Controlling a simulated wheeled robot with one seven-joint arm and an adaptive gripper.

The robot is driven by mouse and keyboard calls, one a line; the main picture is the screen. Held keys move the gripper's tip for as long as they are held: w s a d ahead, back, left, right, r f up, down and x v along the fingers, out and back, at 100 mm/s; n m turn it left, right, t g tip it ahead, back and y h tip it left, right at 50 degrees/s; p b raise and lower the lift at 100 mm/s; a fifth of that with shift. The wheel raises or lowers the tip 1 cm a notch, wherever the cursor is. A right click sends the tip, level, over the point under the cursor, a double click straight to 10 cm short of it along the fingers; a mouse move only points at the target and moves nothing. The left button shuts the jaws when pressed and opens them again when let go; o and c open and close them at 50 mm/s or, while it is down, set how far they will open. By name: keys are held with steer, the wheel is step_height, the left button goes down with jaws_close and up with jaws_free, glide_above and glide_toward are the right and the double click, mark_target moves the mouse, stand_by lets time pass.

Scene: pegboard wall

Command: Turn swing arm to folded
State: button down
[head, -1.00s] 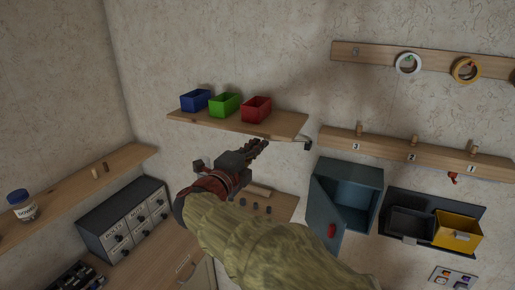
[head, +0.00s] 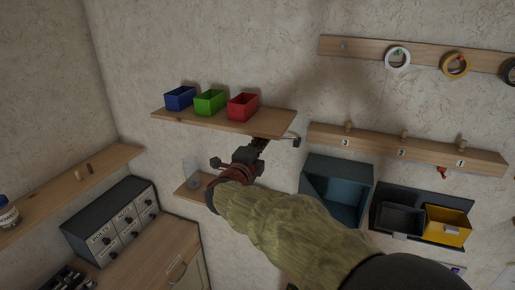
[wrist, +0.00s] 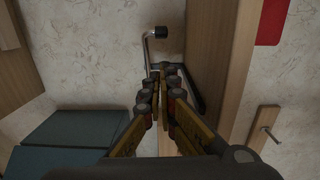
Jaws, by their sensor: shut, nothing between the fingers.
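The swing arm shows in the wrist view as a thin bent metal rod (wrist: 148,52) with a black knob end, beside the wooden shelf (wrist: 210,50). In the head view its dark end (head: 297,141) sticks out at the right end of the shelf (head: 220,121), just below it. My gripper (head: 264,143) is under the shelf's front right part, left of that end. In the wrist view my gripper (wrist: 159,72) is shut and empty, its fingertips overlapping the view of the rod. I cannot tell whether they touch it.
Blue (head: 180,97), green (head: 210,101) and red (head: 243,106) bins stand on the shelf above my gripper. A blue-grey cabinet (head: 338,180) stands to the right. A peg rail (head: 425,155) and a yellow bin (head: 447,226) are farther right. A drawer unit (head: 112,220) is at left.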

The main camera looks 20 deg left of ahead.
steer(key=shift+w+a+p, duration=0.3)
steer(key=shift+w+a, duration=0.85)
steer(key=shift+a, duration=0.05)
steer(key=shift+w+a, duration=0.5)
steer(key=shift+w, duration=0.3)
steer(key=shift+s, duration=0.1)
